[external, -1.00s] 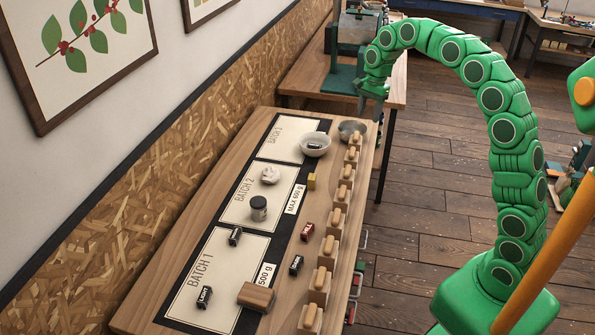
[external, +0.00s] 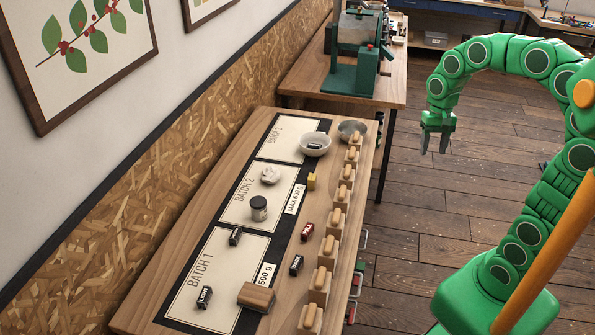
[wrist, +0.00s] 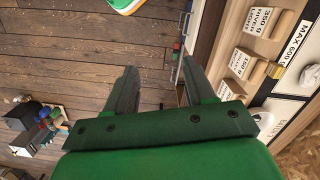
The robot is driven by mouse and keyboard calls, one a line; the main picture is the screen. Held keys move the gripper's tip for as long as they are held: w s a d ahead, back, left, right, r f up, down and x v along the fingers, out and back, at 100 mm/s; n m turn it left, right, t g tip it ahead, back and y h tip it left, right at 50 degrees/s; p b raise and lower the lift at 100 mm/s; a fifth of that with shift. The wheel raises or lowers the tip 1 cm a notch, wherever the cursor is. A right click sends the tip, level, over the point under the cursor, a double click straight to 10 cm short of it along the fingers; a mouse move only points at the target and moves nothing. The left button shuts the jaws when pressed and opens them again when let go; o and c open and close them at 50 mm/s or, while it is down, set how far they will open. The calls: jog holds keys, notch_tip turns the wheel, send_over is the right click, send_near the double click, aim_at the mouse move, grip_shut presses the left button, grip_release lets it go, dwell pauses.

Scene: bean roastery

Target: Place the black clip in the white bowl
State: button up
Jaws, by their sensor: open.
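The white bowl (external: 315,152) stands at the far end of the wooden table, at the edge of the BATCH 3 card. A small black clip-like piece (external: 315,146) with a pale mark lies inside it. My gripper (external: 436,150) is open and empty, in the air right of the table, away from the bowl. Its spread fingers (wrist: 158,85) show over floor in the wrist view.
A metal bowl (external: 351,131) stands beside the white bowl. Wooden-handled blocks (external: 338,220) line the table's right edge. Open floor lies right.

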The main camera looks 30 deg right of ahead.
jog(key=s+d+f+n, duration=0.1)
jog(key=s+f+n, duration=0.1)
jog(key=s, duration=0.7)
jog(key=s+d+f+n, duration=0.2)
jog(key=s+f+n, duration=0.1)
jog(key=s, duration=0.7)
jog(key=shift+s+d+f+n+g+h, duration=0.2)
jog(key=shift+f+n+g+h, duration=0.1)
jog(key=shift+f, duration=0.4)
